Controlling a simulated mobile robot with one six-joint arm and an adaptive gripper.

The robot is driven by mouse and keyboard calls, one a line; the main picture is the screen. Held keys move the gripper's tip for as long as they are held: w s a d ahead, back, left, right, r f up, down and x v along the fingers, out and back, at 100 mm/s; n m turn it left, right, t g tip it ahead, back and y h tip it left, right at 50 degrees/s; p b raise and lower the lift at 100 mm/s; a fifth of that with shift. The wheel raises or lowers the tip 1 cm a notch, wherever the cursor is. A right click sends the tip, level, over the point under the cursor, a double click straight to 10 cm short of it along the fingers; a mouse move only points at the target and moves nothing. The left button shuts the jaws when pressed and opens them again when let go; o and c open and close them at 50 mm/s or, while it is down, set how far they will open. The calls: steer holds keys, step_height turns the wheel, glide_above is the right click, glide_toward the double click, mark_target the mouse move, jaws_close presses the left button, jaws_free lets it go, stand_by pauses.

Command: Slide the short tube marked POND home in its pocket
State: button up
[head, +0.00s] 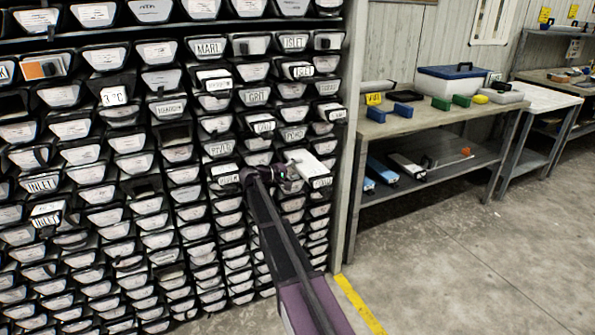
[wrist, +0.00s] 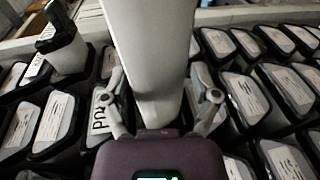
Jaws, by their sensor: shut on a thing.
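A pale grey-white tube (head: 307,164) sticks out from the front of the rack in the head view, beside my gripper (head: 284,178). In the wrist view my gripper (wrist: 160,98) is shut on this tube (wrist: 155,45), with one finger on each side. The tube's inner end and its pocket opening are hidden, so I cannot tell how deep it sits. I cannot read its own marking. A pocket label reading roughly POND (head: 293,134) shows above it in the head view. A partly hidden label (wrist: 100,112) shows beside the left finger in the wrist view.
The rack (head: 170,108) holds rows of labelled pockets, with several other tubes protruding nearby, including one at upper left in the wrist view (wrist: 62,50). A post (head: 350,120) closes the rack's right side. A workbench (head: 440,115) stands beyond; the floor (head: 450,260) is clear.

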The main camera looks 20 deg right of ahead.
mark_target(304, 177)
steer(key=shift+w, duration=0.85)
steer(key=shift+w+r, duration=0.35)
steer(key=shift+w, duration=0.4)
stand_by(0.3)
steer(key=shift+w+r, duration=0.15)
steer(key=shift+w, duration=0.3)
steer(key=shift+w+a, duration=0.1)
steer(key=shift+w, duration=0.15)
steer(key=shift+s, duration=0.9)
steer(key=shift+s+f, duration=0.45)
steer(key=shift+s, duration=1.2)
steer(key=shift+s+d, duration=0.2)
steer(key=shift+s, duration=2.85)
